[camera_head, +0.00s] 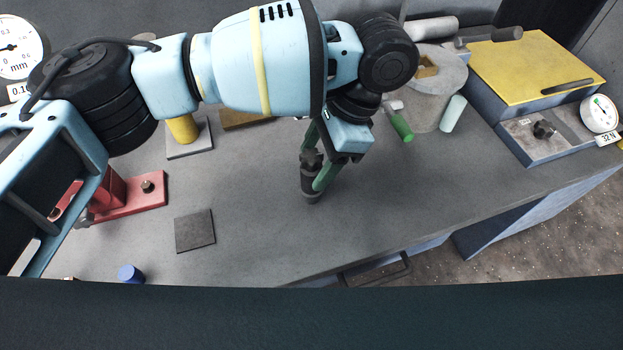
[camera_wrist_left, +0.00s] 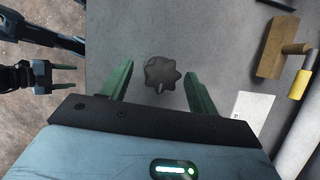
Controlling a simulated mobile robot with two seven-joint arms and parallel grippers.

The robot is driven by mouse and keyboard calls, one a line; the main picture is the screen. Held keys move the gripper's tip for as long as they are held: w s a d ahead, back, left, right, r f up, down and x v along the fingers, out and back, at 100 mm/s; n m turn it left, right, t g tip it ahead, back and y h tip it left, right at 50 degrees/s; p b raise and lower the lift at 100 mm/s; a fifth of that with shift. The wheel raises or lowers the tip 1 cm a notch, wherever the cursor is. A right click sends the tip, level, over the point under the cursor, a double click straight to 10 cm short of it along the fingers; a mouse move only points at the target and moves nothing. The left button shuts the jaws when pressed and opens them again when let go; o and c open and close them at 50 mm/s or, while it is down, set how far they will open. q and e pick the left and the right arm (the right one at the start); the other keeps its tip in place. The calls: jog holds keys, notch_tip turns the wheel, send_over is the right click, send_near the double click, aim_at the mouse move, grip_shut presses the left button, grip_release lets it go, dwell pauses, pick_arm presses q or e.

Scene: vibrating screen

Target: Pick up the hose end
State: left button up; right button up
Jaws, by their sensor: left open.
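A dark upright piece (camera_head: 311,187) with a lobed, knob-like top stands on the grey bench. It also shows in the left wrist view as a lobed dark knob (camera_wrist_left: 162,74). I cannot tell whether it is the hose end; no hose shows clearly. My left gripper (camera_head: 316,168) points down at it, with green fingers open on either side of the knob in the left wrist view (camera_wrist_left: 158,70). A gap shows between the knob and each finger there. My right gripper (camera_wrist_left: 68,76) shows at the left of the wrist view, away from the bench, its fingers apart and empty.
A green-handled tool (camera_head: 402,127) and a grey round block (camera_head: 432,100) lie right of the gripper. A yellow-topped box (camera_head: 535,62) stands far right. A red fixture (camera_head: 130,195), a dark square plate (camera_head: 194,231) and a blue cap (camera_head: 130,273) are at left.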

pick_arm(q)
jog(key=shift+x, duration=1.1)
jog(key=shift+c, duration=0.4)
grip_shut()
